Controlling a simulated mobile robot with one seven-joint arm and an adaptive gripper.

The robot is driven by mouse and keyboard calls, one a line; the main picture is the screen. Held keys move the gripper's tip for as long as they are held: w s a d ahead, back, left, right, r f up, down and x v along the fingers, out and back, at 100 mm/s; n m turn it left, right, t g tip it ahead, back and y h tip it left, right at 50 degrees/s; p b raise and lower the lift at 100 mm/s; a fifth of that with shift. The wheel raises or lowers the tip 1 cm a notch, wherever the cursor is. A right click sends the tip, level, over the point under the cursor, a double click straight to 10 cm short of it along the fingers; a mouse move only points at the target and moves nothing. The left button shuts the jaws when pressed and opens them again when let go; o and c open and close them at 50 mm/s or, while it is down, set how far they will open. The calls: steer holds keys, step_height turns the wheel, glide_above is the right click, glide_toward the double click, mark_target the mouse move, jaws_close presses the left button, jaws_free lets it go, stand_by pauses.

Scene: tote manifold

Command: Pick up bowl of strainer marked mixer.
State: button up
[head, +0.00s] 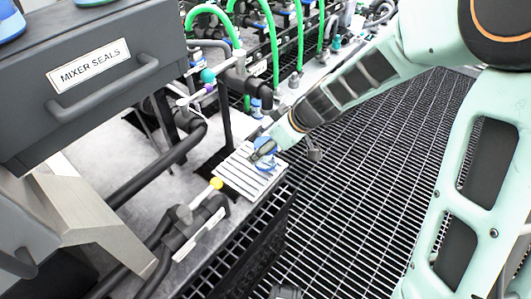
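A small blue part (266,163), possibly the strainer bowl, is at the slatted light-grey rack (237,183) in the middle of the head view. No mixer marking can be read on it. My gripper (262,153) reaches in from the upper right, with its dark fingers over or around the blue part, hiding much of it. Blue shows on both sides of the fingers. Whether the fingers are closed on it, and whether it rests on the rack, cannot be told.
A grey drawer unit labelled MIXER SEALS (88,66) stands at the left. Green hoses (273,45) and fittings rise behind. Dark floor grating (345,205) is open to the right.

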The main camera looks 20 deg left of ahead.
steer(key=c, duration=1.4)
steer(key=shift+r, duration=0.1)
steer(key=shift+c, duration=0.2)
